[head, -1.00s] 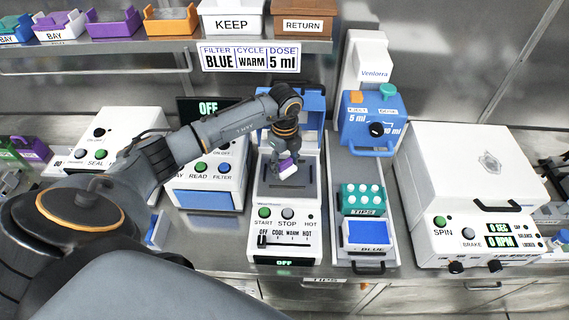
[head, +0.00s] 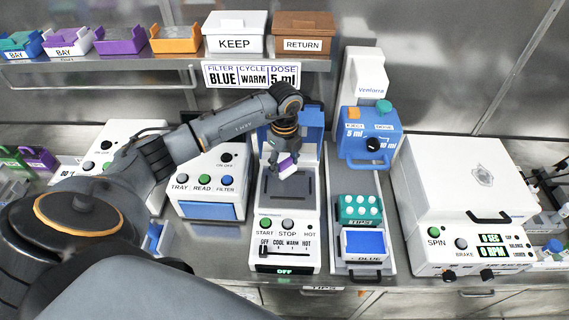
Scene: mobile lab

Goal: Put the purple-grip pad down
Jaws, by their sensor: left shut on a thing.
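The purple-grip pad (head: 286,165) is a small white block with a purple part. My left gripper (head: 284,156) points down and is shut on it. The gripper holds the pad over the dark recessed plate of the white START/STOP machine (head: 289,228), near the back of that plate. The machine's blue lid (head: 306,122) stands open behind the gripper. I cannot tell whether the pad touches anything below it. My right gripper is not in view.
A white reader (head: 208,182) stands to the left. To the right are a teal tip rack (head: 360,208), a blue-topped BLUE tray (head: 364,243), a blue dispenser (head: 369,135) and a large white centrifuge (head: 467,190). KEEP (head: 234,43) and RETURN (head: 302,45) boxes sit on the shelf above.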

